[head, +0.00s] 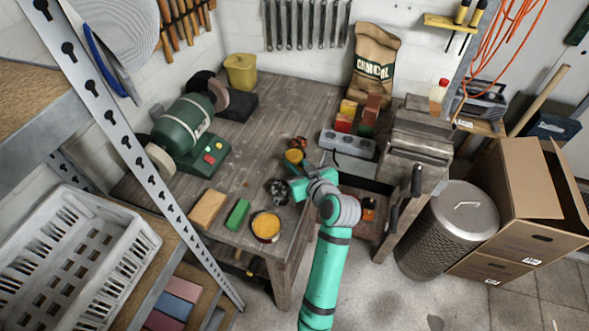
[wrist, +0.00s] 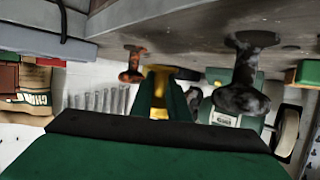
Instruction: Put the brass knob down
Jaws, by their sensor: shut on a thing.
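My gripper (head: 297,183) is low over the front edge of the wooden bench (head: 255,120). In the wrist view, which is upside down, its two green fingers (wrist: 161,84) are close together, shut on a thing. A little yellow shows between the fingertips and is probably the brass knob (wrist: 159,86); most of it is hidden. I cannot tell whether it touches the bench top. A dark knob-like piece (head: 278,190) stands on the bench just left of my gripper.
An open tin of yellow stuff (head: 266,226), a green block (head: 238,214) and a tan block (head: 208,209) lie left of my gripper. A green bench grinder (head: 185,130) stands behind. The bench's middle is clear.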

